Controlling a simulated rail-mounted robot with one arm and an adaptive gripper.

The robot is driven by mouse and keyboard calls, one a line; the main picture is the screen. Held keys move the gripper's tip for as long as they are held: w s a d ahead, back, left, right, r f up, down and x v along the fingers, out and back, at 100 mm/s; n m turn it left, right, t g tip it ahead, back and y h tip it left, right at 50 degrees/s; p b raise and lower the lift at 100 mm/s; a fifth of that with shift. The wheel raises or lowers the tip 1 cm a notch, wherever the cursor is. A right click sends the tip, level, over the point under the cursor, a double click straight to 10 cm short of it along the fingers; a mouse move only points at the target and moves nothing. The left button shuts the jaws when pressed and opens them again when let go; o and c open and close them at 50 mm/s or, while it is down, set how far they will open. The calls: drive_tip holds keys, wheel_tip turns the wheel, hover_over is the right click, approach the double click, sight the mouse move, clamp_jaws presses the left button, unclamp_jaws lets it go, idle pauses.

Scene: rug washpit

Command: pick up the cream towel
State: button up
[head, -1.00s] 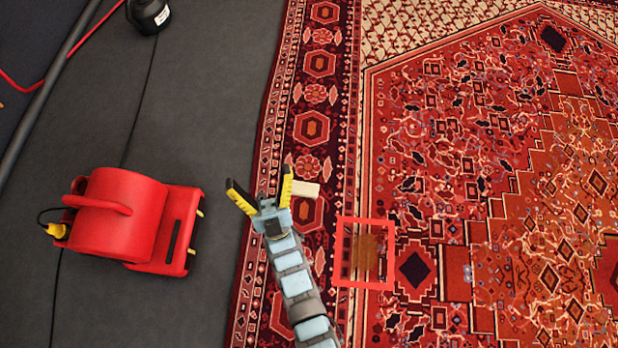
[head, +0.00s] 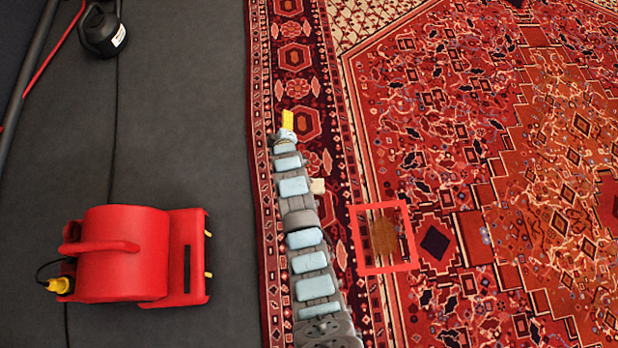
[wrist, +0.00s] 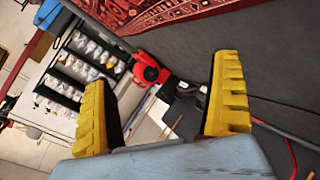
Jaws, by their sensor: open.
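The cream towel (head: 317,186) is a small pale block lying on the dark red border of the rug. In the head view my arm covers its left part, and only its right end shows. My gripper (head: 288,120) is above and left of it in the picture, over the rug border, with one yellow finger clearly visible. In the wrist view my gripper (wrist: 162,72) has its two yellow fingers wide apart with nothing between them. The towel does not show in the wrist view.
A red square outline (head: 357,238) surrounds a brown stain (head: 384,236) on the patterned rug (head: 470,120). A red blower (head: 125,255) and a black jug (head: 103,32) stand on the grey floor at left. The wrist view shows a rack of bottles (wrist: 85,62).

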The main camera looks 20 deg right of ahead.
drive_tip(key=s+d+f+n+g+b, duration=0.1)
drive_tip(key=s+d+f+n+g, duration=0.2)
drive_tip(key=s+f+g, duration=0.4)
drive_tip(key=n+g+y+b, duration=0.1)
drive_tip(key=n+g+y, duration=0.1)
drive_tip(key=g, duration=0.3)
hover_over(317, 187)
drive_tip(key=w+a, duration=0.2)
drive_tip(key=a, duration=0.1)
wheel_tip(317, 187, down, 2)
wheel_tip(317, 187, down, 10)
drive_tip(key=b, duration=0.4)
drive_tip(key=shift+a+r, duration=0.1)
drive_tip(key=shift+r, duration=0.1)
wheel_tip(317, 187, down, 2)
drive_tip(key=shift+w+b, duration=0.15)
drive_tip(key=shift+b, duration=0.45)
drive_tip(key=shift+a+f+b, duration=0.1)
drive_tip(key=shift+f+b, duration=1.7)
drive_tip(key=shift+f, duration=0.65)
drive_tip(key=shift+f+b, duration=0.3)
drive_tip(key=shift+f, duration=0.1)
drive_tip(key=shift+c, duration=0.2)
drive_tip(key=c, duration=1.2)
